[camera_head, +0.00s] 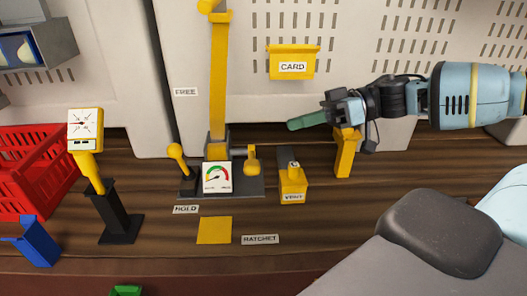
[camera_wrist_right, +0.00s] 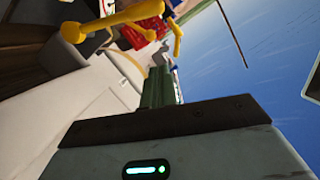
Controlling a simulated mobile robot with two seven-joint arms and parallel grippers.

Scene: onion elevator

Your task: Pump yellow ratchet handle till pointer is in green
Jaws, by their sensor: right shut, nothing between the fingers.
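A yellow handle (camera_head: 252,162) sits on a short grey shaft at the right side of the tall yellow post (camera_head: 218,80). A "RATCHET" label (camera_head: 260,239) lies on the floor below it. A white gauge (camera_head: 218,177) with a green and red arc stands in front of the post; its pointer is too small to read. My right gripper (camera_head: 307,121) is shut and empty, above and right of the handle and apart from it. Its green fingers (camera_wrist_right: 158,88) show in the right wrist view, with a yellow rod (camera_wrist_right: 115,22) beyond them. My left gripper is not in view.
A yellow-knobbed lever (camera_head: 176,153) stands left of the post by "HOLD". A yellow "VENT" box (camera_head: 293,186) and a yellow post (camera_head: 346,155) stand right. A dial on a stand (camera_head: 86,125) and a red crate (camera_head: 25,185) are left. A "CARD" holder (camera_head: 292,62) hangs behind.

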